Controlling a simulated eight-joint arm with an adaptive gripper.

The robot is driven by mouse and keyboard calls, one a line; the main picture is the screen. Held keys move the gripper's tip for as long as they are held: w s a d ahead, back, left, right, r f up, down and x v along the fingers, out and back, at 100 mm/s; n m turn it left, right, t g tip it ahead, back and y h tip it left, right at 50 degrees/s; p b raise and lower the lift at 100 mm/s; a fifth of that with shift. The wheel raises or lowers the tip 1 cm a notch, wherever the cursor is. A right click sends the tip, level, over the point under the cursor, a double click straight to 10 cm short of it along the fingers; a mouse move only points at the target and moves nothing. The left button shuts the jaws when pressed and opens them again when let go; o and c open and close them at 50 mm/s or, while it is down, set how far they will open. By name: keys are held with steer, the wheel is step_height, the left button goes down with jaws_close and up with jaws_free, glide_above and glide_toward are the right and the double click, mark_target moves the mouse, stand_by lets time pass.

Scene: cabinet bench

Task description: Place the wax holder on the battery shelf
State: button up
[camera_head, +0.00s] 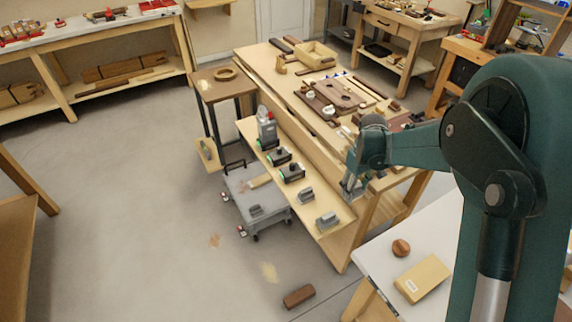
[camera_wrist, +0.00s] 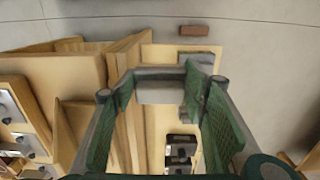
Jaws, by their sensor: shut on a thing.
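My gripper (camera_head: 349,188) hangs beside the bench, near the right end of the low battery shelf (camera_head: 326,203). In the wrist view my gripper (camera_wrist: 155,78) has its green-padded fingers apart, with a grey block (camera_wrist: 160,92) between the tips. I take the block for the wax holder; in the head view it is too small to make out clearly. The pale shelf shows below it. A grey holder (camera_head: 328,221) stands on the shelf's near end and another (camera_head: 306,195) farther along. I cannot tell whether the held block touches the shelf.
Black-and-green battery units (camera_head: 292,172) and a grey-and-red device (camera_head: 266,127) stand farther along the shelf. A grey wheeled cart (camera_head: 240,190) is beside it. The bench top (camera_head: 275,80) holds many parts. A brown block (camera_head: 299,296) lies on the floor. Floor to the left is clear.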

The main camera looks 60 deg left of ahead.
steer(key=s+a+f+b, duration=0.1)
steer(key=s+a+f, duration=0.3)
steer(key=s+a, duration=0.5)
steer(key=shift+s+f, duration=0.25)
steer(key=shift+s, duration=0.1)
steer(key=shift+f+b, duration=0.85)
steer(key=shift+f, duration=2.3)
steer(key=shift+f+b, duration=0.45)
steer(key=shift+f, duration=1.4)
steer(key=shift+f, duration=0.15)
steer(key=o, duration=0.9)
